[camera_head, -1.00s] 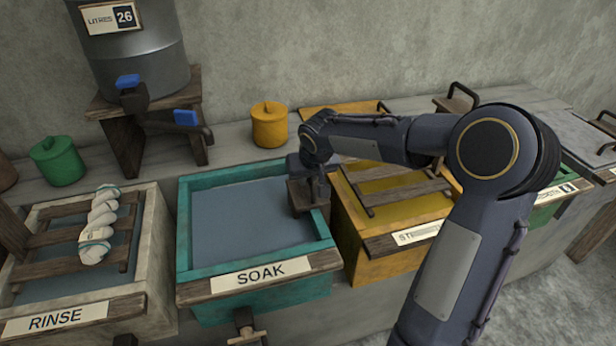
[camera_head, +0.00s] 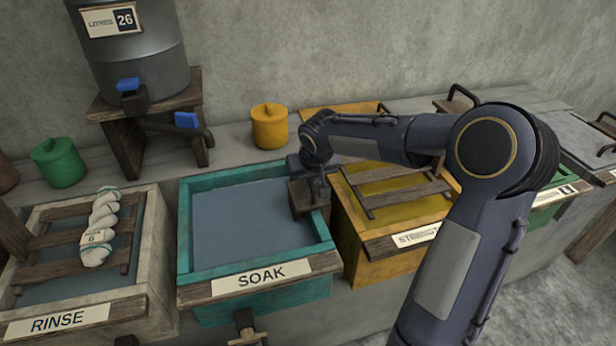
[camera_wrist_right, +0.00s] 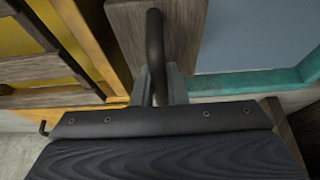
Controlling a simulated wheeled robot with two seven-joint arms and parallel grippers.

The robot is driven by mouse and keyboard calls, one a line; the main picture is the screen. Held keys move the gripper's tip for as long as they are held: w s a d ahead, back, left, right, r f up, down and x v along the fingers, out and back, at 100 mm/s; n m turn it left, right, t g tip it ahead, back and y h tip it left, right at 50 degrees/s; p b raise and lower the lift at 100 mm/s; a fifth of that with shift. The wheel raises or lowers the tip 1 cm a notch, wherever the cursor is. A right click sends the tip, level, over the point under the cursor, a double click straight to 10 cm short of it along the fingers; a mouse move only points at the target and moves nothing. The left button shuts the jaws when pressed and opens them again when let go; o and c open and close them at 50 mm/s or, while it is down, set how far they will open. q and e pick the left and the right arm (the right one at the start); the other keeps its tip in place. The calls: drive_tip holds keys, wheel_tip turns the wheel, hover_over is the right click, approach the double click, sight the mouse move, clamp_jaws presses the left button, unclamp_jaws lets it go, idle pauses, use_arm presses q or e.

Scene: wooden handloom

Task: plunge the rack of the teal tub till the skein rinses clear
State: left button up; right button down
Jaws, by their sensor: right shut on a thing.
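The teal tub (camera_head: 258,272), labelled SOAK, holds grey-blue water with a flat surface. A wooden rack piece (camera_head: 303,197) stands at its right inner side; any rack slats under the water are hidden. My right gripper (camera_head: 312,180) is over that side. In the right wrist view, my right gripper (camera_wrist_right: 160,85) is shut on a dark bent handle (camera_wrist_right: 155,45) fixed to a wooden board (camera_wrist_right: 185,30). A twisted white skein (camera_head: 99,225) with teal bands lies on the slatted rack of the whitish RINSE tub at left. My left gripper is not in view.
The RINSE tub (camera_head: 155,235) stands left of the teal tub and a yellow tub (camera_head: 370,268) stands close at right. Behind are a grey tank (camera_head: 140,60) with blue-handled taps, a yellow jar (camera_head: 269,126) and a green jar (camera_head: 58,162).

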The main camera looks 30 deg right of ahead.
wheel_tip(320, 180, up, 15)
drive_tip(key=p, duration=1)
drive_tip(key=shift+c, duration=1)
unclamp_jaws()
drive_tip(key=shift+f, duration=0.15)
wheel_tip(320, 180, up, 7)
drive_tip(key=p, duration=0.5)
